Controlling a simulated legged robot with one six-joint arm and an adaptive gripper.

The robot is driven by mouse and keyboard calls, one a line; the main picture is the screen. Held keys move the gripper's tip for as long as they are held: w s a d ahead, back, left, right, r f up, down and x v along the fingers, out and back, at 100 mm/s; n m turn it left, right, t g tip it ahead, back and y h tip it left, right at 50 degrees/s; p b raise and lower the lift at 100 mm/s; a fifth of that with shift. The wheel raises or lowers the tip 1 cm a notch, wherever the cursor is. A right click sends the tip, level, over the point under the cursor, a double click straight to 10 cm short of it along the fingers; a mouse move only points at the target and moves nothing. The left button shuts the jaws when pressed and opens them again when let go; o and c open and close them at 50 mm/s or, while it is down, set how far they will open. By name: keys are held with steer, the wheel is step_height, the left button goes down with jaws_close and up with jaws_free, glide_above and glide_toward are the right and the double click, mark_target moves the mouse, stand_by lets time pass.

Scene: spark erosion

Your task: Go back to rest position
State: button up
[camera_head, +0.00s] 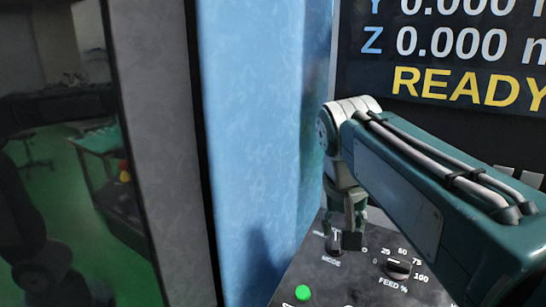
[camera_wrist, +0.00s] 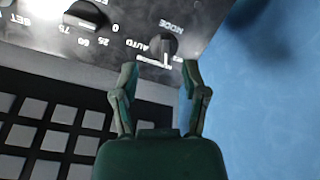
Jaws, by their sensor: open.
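My gripper (camera_wrist: 160,72) is open and empty, its two fingers spread apart in the wrist view. The MODE knob (camera_wrist: 163,45) lies just past the fingertips there, with AUTO printed beside it. In the head view my gripper (camera_head: 347,238) hangs from the end of my green arm over the control panel (camera_head: 345,283). It covers most of the MODE knob in that view. I cannot tell whether the fingers touch the knob.
The FEED % knob (camera_head: 397,268) and a green button (camera_head: 302,292) are on the panel. A screen (camera_head: 450,60) reading READY is behind my arm. A blue machine wall (camera_head: 250,150) stands left of the gripper. A keypad (camera_wrist: 50,130) shows in the wrist view.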

steer(key=s+d+f+n+t+y, duration=0.1)
steer(key=s+f+t, duration=0.1)
steer(key=s+f, duration=1.2)
steer(key=shift+n+t+y, duration=0.3)
steer(key=shift+n, duration=0.1)
stand_by(1.1)
